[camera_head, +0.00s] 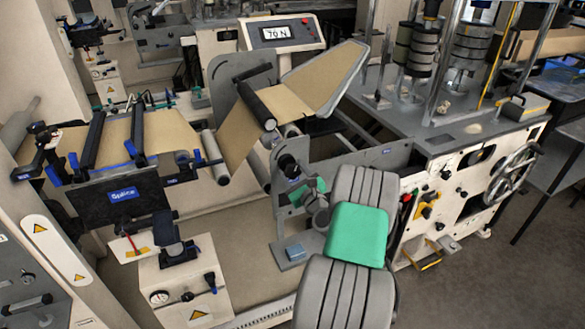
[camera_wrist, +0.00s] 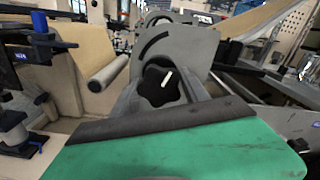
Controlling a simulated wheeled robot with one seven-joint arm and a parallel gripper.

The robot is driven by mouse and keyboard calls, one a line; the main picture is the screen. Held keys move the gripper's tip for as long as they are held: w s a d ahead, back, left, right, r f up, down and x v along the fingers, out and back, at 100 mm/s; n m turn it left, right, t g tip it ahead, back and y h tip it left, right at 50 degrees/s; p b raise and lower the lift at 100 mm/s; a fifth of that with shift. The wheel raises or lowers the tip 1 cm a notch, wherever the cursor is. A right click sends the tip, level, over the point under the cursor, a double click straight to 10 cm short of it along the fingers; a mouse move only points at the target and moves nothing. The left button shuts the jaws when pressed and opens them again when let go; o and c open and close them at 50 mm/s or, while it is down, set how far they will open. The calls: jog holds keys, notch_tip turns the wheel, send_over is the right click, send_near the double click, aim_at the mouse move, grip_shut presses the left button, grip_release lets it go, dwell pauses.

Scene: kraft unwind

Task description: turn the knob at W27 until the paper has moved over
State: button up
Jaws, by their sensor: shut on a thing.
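A black star-shaped knob (camera_wrist: 160,85) with a white mark on its face stands on a grey bracket, centred in the wrist view. In the head view the dark knob (camera_head: 289,166) is just above and left of my gripper (camera_head: 311,192). Brown paper (camera_head: 240,120) runs up from a pale roller (camera_head: 215,158) to a black roller (camera_head: 255,105). I cannot read a W27 label.
The splice table (camera_head: 123,195) with black and blue clamps is at left. A valve box (camera_head: 185,280) with a gauge stands at lower left. A white machine with a handwheel (camera_head: 512,172) is at right. A display reading 70 N (camera_head: 276,32) is at the back. Floor at lower right is clear.

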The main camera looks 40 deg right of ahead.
jog(key=shift+m+p, duration=0.35)
jog(key=shift+m, duration=0.35)
jog(key=shift+r+m+p, duration=0.15)
jog(key=shift+m+p, duration=1)
jog(key=shift+m, duration=0.25)
jog(key=shift+m+p, duration=1.3)
jog(key=shift+m, duration=0.7)
jog(key=m, duration=0.4)
jog(key=shift+m, duration=0.3)
jog(key=o, duration=1.4)
jog(key=v, duration=0.7)
